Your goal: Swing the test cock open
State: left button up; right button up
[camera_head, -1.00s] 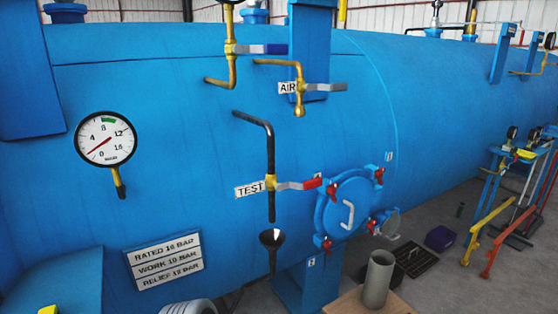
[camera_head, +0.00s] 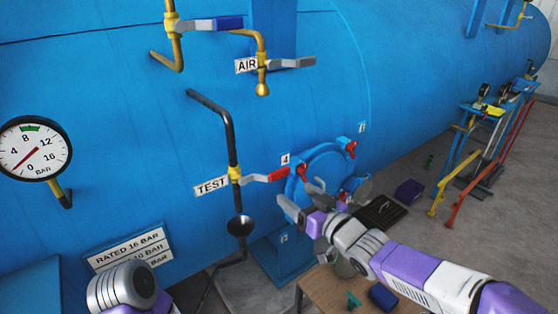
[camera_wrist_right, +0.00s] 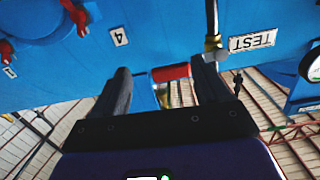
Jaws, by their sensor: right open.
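The test cock has a yellow body (camera_head: 235,174) on a black pipe, beside the TEST label (camera_head: 212,186). Its lever points right and ends in a red grip (camera_head: 278,174). My right gripper (camera_head: 298,201) is open and empty, just below and right of the red grip in the head view. In the right wrist view the red grip (camera_wrist_right: 171,72) shows between the tips of the two spread fingers, with no clear contact. The yellow cock body (camera_wrist_right: 212,42) lies near the right finger there. Part of my left arm shows at the bottom left; its gripper is out of view.
A round blue hatch with red clamps (camera_head: 352,150) stands right of the lever, partly behind my right gripper. A black funnel (camera_head: 240,226) hangs below the cock. The AIR cock (camera_head: 262,64) is above. A wooden table (camera_head: 322,287) stands below my right arm.

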aim_at(279, 170)
jog(key=shift+n+t+y, duration=0.3)
jog(key=shift+n+y, duration=0.1)
jog(key=shift+n, duration=0.1)
jog(key=w+a+r, duration=0.4)
jog(key=w+a, duration=0.1)
jog(key=shift+w, duration=0.15)
jog(key=c, duration=1.1)
jog(key=shift+c, duration=0.3)
